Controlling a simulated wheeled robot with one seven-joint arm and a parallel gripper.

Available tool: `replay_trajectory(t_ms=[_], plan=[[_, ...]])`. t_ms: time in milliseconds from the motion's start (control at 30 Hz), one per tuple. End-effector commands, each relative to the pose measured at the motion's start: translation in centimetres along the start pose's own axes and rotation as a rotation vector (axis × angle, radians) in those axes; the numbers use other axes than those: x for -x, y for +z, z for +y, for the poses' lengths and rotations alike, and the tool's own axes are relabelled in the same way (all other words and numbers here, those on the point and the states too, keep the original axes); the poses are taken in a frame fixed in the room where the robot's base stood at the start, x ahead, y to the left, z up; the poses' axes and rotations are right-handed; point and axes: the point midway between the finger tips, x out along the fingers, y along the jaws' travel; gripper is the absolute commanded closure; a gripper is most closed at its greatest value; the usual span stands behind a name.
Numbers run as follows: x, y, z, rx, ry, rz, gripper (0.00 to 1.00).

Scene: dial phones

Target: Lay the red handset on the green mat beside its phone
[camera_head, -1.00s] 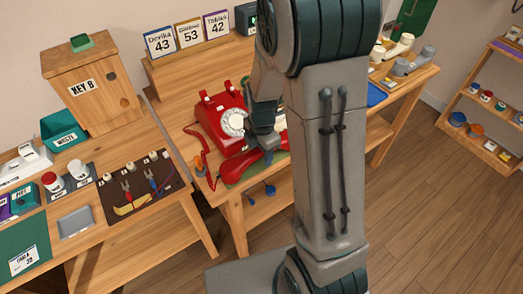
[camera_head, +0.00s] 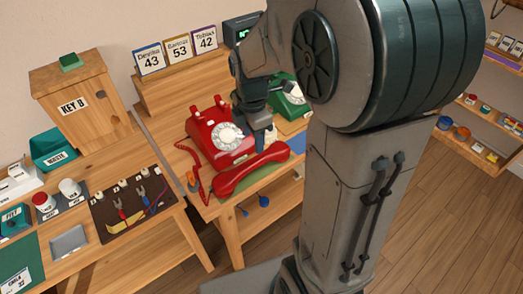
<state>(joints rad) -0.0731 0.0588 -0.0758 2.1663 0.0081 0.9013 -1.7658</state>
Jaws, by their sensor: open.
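The red phone (camera_head: 214,137) with a white dial stands on the wooden table, its cradle empty. The red handset (camera_head: 252,168) lies in front of the phone, on the green mat (camera_head: 233,190), which shows along its front side. A coiled red cord runs down the phone's left side to the handset. My gripper (camera_head: 262,135) is open and empty, pointing down behind the handset and to the right of the dial. Its fingertips are small and partly hard to make out.
A green phone (camera_head: 290,100) stands behind and right of my gripper. Name cards (camera_head: 177,47) stand on a raised shelf at the back. A tool board (camera_head: 130,205) lies on the left bench. My arm hides the table's right part.

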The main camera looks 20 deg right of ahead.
Motion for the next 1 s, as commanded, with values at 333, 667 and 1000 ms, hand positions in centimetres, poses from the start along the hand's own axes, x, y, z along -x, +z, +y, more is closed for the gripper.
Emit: replay_trajectory(t_ms=[333, 667, 1000], plan=[[3.4, -1.0, -5.2, -0.722, 0.095, 0.025, 0.49], [4.9, -2.0, -10.3, -1.429, 0.171, 0.104, 0.49], [5.1, -2.5, -12.5, -1.763, 0.195, 0.16, 0.49]])
